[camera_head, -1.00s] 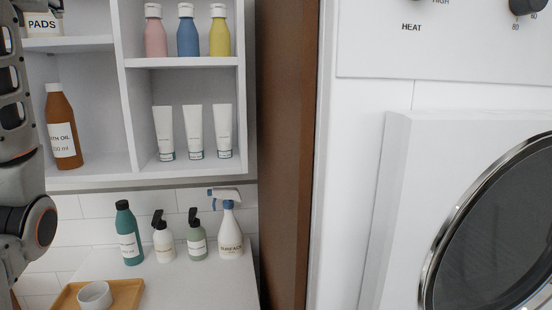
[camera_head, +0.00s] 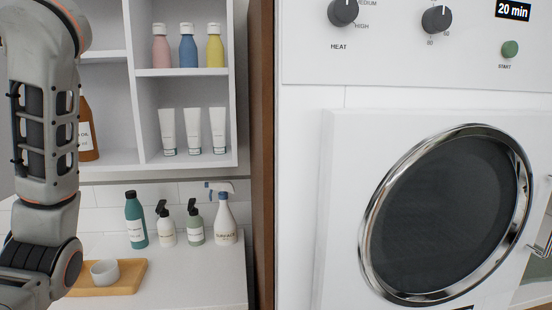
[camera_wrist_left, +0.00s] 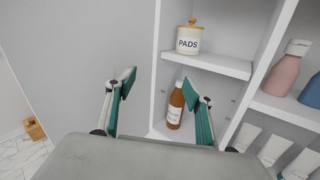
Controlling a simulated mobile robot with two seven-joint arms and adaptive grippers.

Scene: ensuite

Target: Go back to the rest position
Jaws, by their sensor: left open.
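My left arm stands at the left of the head view, and its gripper is out of that picture. In the left wrist view my left gripper (camera_wrist_left: 160,100) is open, with nothing between its two green-padded fingers. Past the fingers stand the brown bath oil bottle (camera_wrist_left: 175,107) and, on the shelf above it, the white PADS jar (camera_wrist_left: 189,38). The right finger partly overlaps the bottle in the picture; the gripper looks apart from it. In the head view the brown bottle (camera_head: 88,130) is partly hidden by my arm. My right gripper is not in view.
The white shelf unit (camera_head: 136,110) holds several tubes and bottles. Below, a counter (camera_head: 190,275) carries a teal bottle (camera_head: 136,220), pump bottles, a spray bottle (camera_head: 225,222) and a wooden tray (camera_head: 127,280) with a small bowl (camera_head: 104,272). A dryer (camera_head: 340,180) stands at the right.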

